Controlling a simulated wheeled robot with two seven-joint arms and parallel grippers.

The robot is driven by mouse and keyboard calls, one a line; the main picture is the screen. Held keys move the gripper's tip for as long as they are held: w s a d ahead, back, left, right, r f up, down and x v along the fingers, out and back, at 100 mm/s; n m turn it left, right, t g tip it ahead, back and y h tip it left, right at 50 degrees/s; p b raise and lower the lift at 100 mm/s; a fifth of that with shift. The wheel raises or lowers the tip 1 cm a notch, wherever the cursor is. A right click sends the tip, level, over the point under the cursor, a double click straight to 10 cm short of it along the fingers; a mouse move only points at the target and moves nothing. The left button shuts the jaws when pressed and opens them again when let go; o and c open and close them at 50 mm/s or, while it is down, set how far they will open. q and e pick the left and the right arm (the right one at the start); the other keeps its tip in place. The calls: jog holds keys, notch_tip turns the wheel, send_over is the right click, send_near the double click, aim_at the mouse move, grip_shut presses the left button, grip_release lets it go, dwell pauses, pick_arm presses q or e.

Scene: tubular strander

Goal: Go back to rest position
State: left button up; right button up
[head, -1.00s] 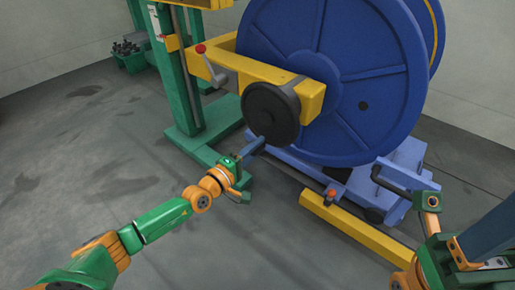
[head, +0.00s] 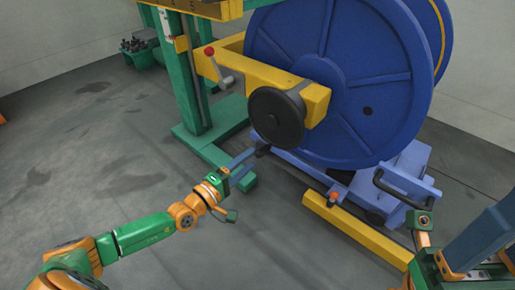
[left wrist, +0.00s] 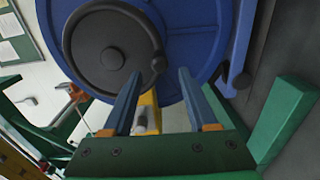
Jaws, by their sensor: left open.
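My left gripper (head: 250,158) is open and empty in the head view. It is in front of and below the black round handwheel (head: 277,116) on the yellow arm, with a gap that is hard to judge. In the left wrist view its two blue-grey fingers (left wrist: 161,98) are spread apart, with the handwheel (left wrist: 108,52) and its knob beyond them. My right gripper (head: 481,240) shows only in part at the lower right edge of the head view. Its jaw opening cannot be made out.
A big blue reel (head: 345,75) stands behind the handwheel. A yellow arm (head: 226,68) with a red-knobbed lever (head: 212,58) joins a green post (head: 187,100). A yellow floor beam (head: 355,228) lies at centre right.

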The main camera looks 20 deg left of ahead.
pick_arm(q)
jog(key=shift+s+a, duration=0.15)
jog(key=shift+s, duration=0.3)
